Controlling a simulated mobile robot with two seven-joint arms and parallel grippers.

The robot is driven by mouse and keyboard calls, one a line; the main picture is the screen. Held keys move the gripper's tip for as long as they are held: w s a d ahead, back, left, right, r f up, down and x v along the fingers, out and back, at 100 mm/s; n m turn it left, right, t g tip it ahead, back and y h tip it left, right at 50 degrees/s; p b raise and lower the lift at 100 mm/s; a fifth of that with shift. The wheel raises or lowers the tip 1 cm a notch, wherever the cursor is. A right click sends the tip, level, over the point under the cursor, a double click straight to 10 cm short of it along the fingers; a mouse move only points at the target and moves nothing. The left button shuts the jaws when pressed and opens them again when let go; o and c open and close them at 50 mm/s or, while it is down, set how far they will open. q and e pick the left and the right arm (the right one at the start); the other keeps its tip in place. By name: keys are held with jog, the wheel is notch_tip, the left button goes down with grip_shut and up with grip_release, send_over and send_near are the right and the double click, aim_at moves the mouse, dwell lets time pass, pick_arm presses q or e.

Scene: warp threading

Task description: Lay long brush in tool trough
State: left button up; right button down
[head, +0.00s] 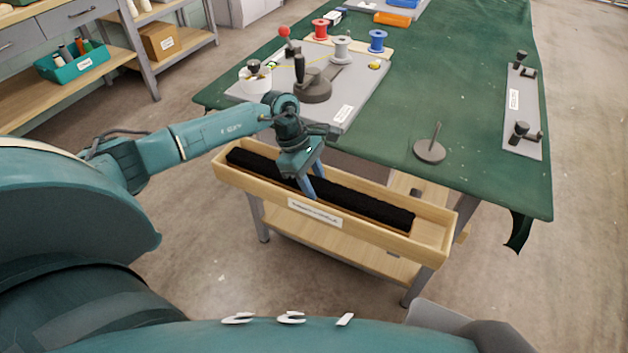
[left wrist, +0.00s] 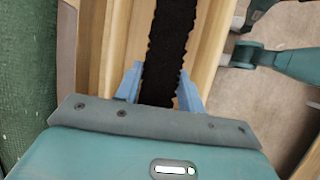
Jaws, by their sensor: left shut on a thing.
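The long brush (head: 368,207) is dark and bristly and lies lengthwise inside the wooden tool trough (head: 436,243) at the table's near edge. My left gripper (head: 312,192) reaches down into the trough and is shut on the brush near its middle. In the left wrist view the brush (left wrist: 170,45) runs between the two blue fingers (left wrist: 160,90), with the trough's wooden walls (left wrist: 208,50) on both sides. The fingertips hide a little of the brush, and I cannot tell whether it rests fully on the trough floor. My right gripper is not in view.
A green-covered table (head: 450,90) stands behind the trough. On it are a grey board (head: 345,112) with spools, a round spindle base (head: 430,151) and a grey clamp plate (head: 523,110). A shelf with a teal bin (head: 75,62) stands at far left. The floor at right is clear.

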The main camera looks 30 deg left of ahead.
pick_arm(q)
jog(key=o, duration=1.2)
jog(key=v, duration=1.2)
jog(key=s+d+f+n+h, duration=0.25)
jog(key=d+h, duration=0.25)
jog(key=d, duration=0.8)
jog(key=s+d+r+n+t+h, duration=0.3)
jog(key=d+n+h, duration=0.2)
jog(key=d+n, duration=0.2)
jog(key=s+d+r+n+t+h, duration=0.2)
jog(key=s+d+n+t+h, duration=0.15)
jog(key=d+n, duration=0.3)
jog(key=s+a+f+n+t+y, duration=0.2)
jog(key=s+a+f+n+y, duration=0.2)
jog(key=n, duration=1.3)
jog(key=s+a+f+n+t+y, duration=0.3)
jog(key=f+n+y, duration=0.6)
jog(key=n, duration=0.9)
jog(key=shift+s+a+t, duration=0.35)
jog(key=shift+s+a, duration=0.1)
jog(key=shift+s, duration=0.7)
